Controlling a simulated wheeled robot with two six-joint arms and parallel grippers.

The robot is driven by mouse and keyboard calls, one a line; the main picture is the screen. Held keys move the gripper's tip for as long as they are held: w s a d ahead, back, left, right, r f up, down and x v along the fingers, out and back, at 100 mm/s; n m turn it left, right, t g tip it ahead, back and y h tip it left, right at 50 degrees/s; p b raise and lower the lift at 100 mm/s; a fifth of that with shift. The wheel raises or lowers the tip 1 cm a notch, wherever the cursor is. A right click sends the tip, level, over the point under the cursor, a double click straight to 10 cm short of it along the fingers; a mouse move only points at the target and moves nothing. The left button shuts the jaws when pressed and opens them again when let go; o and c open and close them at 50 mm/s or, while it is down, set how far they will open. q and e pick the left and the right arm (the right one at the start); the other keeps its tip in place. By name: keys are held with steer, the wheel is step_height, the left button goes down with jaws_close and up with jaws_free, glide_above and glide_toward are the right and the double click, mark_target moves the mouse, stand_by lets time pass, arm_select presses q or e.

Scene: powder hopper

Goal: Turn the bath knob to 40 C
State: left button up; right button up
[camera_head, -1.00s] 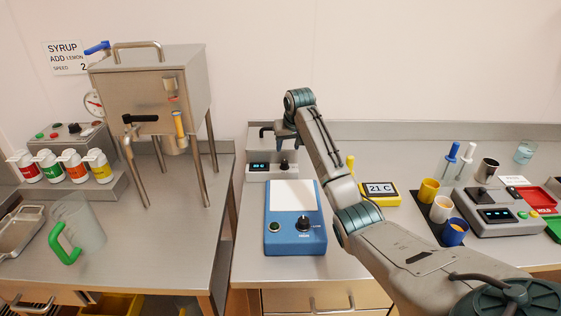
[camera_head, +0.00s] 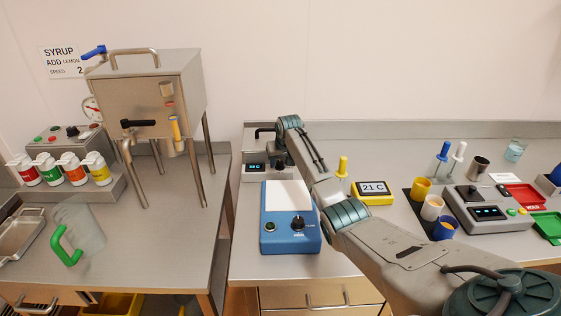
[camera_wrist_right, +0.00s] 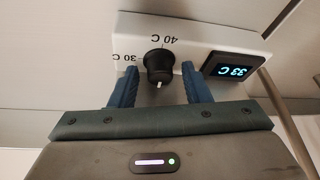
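The bath knob (camera_wrist_right: 159,66) is a black dial on the bath's pale front panel (camera_wrist_right: 203,44). In the right wrist view the panel is upside down, with "40 C" above the knob and "30 C" to its left. A white mark shows at the knob's lower edge. The bath display (camera_wrist_right: 235,68) reads 33 C. My right gripper (camera_wrist_right: 159,76) is open, its blue fingers either side of the knob with gaps showing. In the head view the bath (camera_head: 256,143) stands at the back, and my right gripper (camera_head: 281,158) covers its knob. My left gripper is not in view.
A blue device (camera_head: 290,239) with a white plate and a black knob stands in front of the bath. A yellow display (camera_head: 375,193) reading 21 C, cups and a grey scale (camera_head: 487,213) are to the right. A steel hopper (camera_head: 150,95) stands left.

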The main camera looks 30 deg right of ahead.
steer(key=c, duration=0.8)
steer(key=shift+r+m+p, duration=0.15)
steer(key=shift+m+p, duration=0.45)
steer(key=shift+a+m+h+p, duration=0.1)
steer(key=shift+m+h+p, duration=0.5)
steer(key=shift+m, duration=0.6)
steer(key=shift+w+m+g+h, duration=0.1)
steer(key=shift+m+g+h, duration=0.35)
steer(key=shift+m, duration=0.75)
steer(key=shift+m+g+h+b, duration=0.3)
steer(key=shift+m+g+h, duration=0.2)
steer(key=shift+m, duration=1)
steer(key=shift+a, duration=0.1)
steer(key=o, duration=0.9)
steer(key=shift+o, duration=0.4)
